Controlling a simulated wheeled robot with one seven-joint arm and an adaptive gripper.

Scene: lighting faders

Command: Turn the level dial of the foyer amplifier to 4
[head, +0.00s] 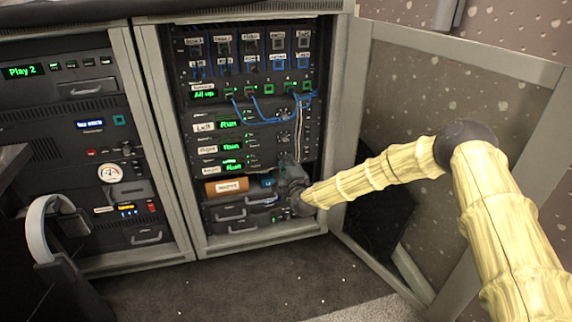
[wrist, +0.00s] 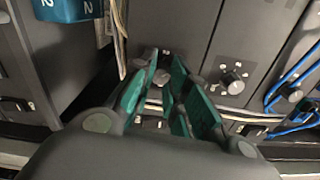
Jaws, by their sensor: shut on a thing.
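The foyer amplifier (head: 232,168) is the lowest of three stacked amplifiers in the open rack in the head view. It has a white label and a green "Run" display. My gripper (head: 288,172) is at its right end and covers its level dial there. In the wrist view, the green fingers of my gripper (wrist: 164,77) are closed in on the small grey level dial (wrist: 162,77), one on each side. The dial is partly hidden between them. I cannot read which number it points to.
The level dial of a neighbouring amplifier (wrist: 232,82) is close to the right finger in the wrist view. Blue cables (head: 265,106) hang higher on the rack. An orange labelled box (head: 227,187) and a teal item (head: 267,183) lie below. The open rack door (head: 470,50) is right.

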